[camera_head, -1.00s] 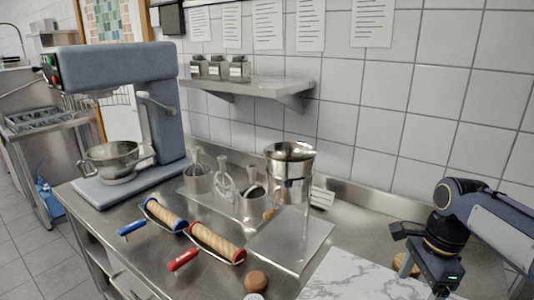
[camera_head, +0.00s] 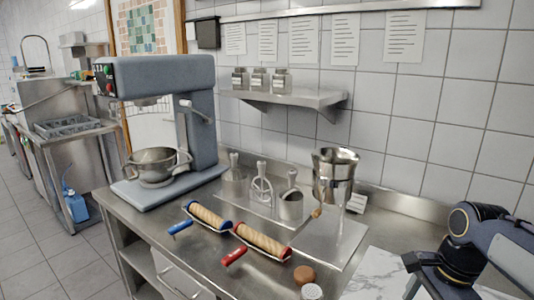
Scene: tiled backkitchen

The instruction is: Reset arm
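My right arm comes in from the right edge. Its dark gripper (camera_head: 424,276) is low at the lower right, over or beside the white marble board (camera_head: 380,270). The gripper's fingertips are cut off or too unclear to show whether they are apart. I see nothing clearly held in it. My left gripper is not in view.
A blue-grey mixer (camera_head: 160,78) with a steel bowl (camera_head: 157,166) stands on the counter's left. Rolling pins with blue (camera_head: 181,227) and red (camera_head: 234,256) handles lie in front. A steel funnel-like vessel (camera_head: 333,178) stands behind, below the wall shelf (camera_head: 290,97). Brown and white-topped round items sit at the front.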

